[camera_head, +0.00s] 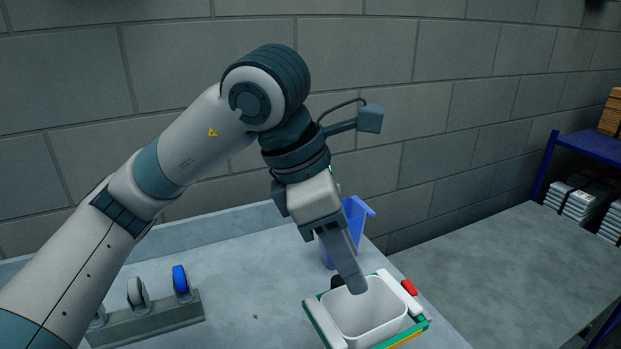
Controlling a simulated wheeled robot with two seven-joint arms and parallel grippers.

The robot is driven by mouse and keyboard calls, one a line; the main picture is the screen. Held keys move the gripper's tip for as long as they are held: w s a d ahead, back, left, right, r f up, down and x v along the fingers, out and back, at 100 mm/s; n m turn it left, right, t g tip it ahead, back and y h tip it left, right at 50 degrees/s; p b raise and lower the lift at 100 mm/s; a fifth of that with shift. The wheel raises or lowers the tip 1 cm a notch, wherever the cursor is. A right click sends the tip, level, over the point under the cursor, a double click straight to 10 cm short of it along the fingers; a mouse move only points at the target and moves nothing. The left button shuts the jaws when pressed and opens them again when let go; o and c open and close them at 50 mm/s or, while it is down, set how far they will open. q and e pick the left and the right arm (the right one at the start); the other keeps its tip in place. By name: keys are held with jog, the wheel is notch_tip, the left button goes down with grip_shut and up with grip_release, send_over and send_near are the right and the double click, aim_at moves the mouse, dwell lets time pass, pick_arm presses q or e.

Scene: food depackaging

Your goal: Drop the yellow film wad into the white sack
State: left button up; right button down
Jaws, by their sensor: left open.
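A white open-topped container (332,324), which seems to be the white sack, stands at the lower middle of the head view. Its mouth faces up, and its visible inside looks empty. My left gripper (350,274) points down over the back rim of this container. The gripper is open, seen edge-on, with one finger mostly hiding the other. I see no yellow film wad in the gripper, in the container or on the table. My right gripper is not in view.
The container stands in a green-edged holder (424,326) with a red piece (409,287) at its corner. A blue bin (357,222) stands behind my gripper. A grey rack (160,322) with upright handles lies left. A blue shelf (590,147) stands far right.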

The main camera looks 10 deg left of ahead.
pick_arm(q)
jog(key=b+v, duration=0.4)
jog(key=v, duration=1.1)
jog(key=shift+a, duration=0.15)
jog(key=shift+r, duration=0.1)
jog(key=shift+s, duration=0.15)
